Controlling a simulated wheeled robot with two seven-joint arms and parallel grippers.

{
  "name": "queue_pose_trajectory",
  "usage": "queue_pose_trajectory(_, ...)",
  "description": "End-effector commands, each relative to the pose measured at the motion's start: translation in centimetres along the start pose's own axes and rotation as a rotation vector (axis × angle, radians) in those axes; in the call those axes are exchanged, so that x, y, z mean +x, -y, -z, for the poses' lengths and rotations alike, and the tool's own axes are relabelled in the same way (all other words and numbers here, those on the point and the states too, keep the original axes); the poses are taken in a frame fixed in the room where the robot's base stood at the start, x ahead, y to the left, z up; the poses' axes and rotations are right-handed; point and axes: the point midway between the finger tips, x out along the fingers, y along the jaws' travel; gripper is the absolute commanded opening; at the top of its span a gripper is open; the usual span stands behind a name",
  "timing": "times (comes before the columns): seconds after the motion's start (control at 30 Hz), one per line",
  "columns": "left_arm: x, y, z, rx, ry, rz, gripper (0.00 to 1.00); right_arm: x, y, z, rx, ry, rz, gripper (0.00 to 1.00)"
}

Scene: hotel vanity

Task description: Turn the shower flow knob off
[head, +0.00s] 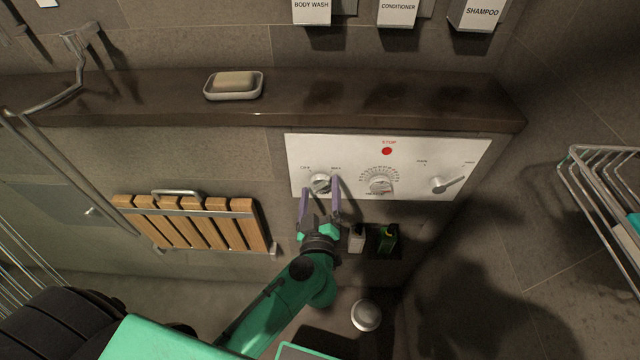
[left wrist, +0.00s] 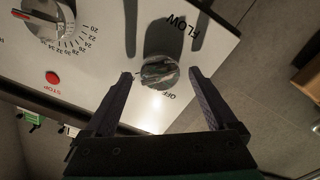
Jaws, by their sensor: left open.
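The shower flow knob (head: 320,183) is a round metal knob at the left end of the white control panel (head: 410,152). In the left wrist view the knob (left wrist: 160,72) has the words FLOW and OFF printed beside it. My left gripper (head: 320,188) is open in front of the panel. Its two purple fingers point at the knob, one to each side of it. In the left wrist view a gap shows between the knob and each finger of the left gripper (left wrist: 160,78). I cannot tell whether the fingertips reach the panel. My right gripper is not in view.
A temperature dial (head: 380,184), a red stop button (head: 387,151) and a lever (head: 447,184) share the panel. A dark ledge (head: 170,100) with a soap dish (head: 234,86) is above. A wooden folding seat (head: 195,222) is left, a wire rack (head: 600,180) right.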

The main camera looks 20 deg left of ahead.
Motion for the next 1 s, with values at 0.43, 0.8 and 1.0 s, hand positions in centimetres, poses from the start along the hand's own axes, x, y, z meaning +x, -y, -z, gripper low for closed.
queue_pose_trajectory(0.43,0.8,0.0,0.0,-0.001,0.001,0.0,0.45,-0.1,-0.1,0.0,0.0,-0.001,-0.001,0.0)
queue_pose_trajectory(0.8,0.8,-0.1,0.1,-0.021,0.001,-0.002,0.06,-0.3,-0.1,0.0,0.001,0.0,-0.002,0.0)
queue_pose_trajectory(1.0,0.8,-0.2,0.2,-0.094,0.001,-0.003,0.06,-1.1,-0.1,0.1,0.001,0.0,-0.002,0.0)
